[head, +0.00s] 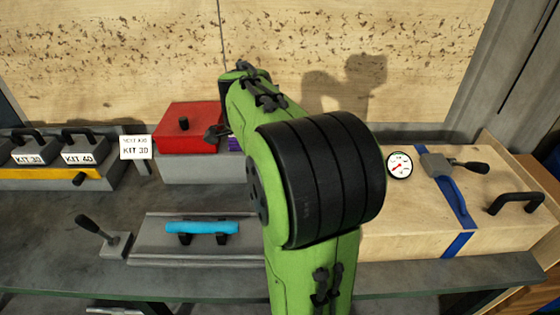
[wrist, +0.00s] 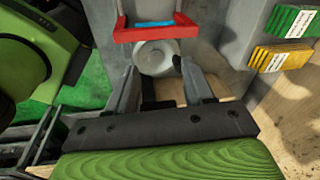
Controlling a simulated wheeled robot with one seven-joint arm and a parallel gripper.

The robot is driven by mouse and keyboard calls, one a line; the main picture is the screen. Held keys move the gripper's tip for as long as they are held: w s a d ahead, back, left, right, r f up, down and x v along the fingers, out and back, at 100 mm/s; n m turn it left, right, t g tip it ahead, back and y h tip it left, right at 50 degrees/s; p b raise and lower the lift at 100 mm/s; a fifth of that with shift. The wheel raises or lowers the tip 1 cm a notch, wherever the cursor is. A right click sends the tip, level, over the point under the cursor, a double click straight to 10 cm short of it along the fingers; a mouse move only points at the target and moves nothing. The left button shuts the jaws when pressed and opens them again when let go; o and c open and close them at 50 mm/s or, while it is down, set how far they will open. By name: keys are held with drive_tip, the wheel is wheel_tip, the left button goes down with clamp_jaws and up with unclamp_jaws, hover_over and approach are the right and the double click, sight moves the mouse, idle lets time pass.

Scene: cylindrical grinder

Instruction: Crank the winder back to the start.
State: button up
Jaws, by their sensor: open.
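In the wrist view, my gripper (wrist: 158,74) is open, with its two grey fingers apart and nothing visible held between them. A round pale grey disc (wrist: 154,57), which may be the winder, sits just beyond the fingertips. A small dark piece (wrist: 177,63) shows at the disc's right side, close to the right fingertip; I cannot tell whether it is the crank knob or whether they touch.
A red bracket (wrist: 155,33) with a blue strip stands above the disc. Yellow and green tagged blocks (wrist: 282,57) are at the right. In the head view, a red box (head: 185,140), a blue-handled rail (head: 200,228) and a strapped wooden case (head: 410,225) flank my arm.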

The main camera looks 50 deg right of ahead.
drive_tip(key=s+d+r+m+y+p, duration=0.25)
drive_tip(key=d+m+p, duration=0.25)
drive_tip(key=d+m, duration=0.45)
drive_tip(key=shift+m+h, duration=0.25)
drive_tip(key=shift+h, duration=0.1)
drive_tip(key=f+b, duration=0.1)
drive_tip(key=f, duration=0.4)
drive_tip(key=f+b, duration=0.1)
drive_tip(key=f, duration=0.4)
drive_tip(key=f+b, duration=0.1)
drive_tip(key=f, duration=0.5)
drive_tip(key=shift+w+d, duration=0.35)
drive_tip(key=shift+w, duration=0.05)
drive_tip(key=shift+c, duration=0.5)
clamp_jaws()
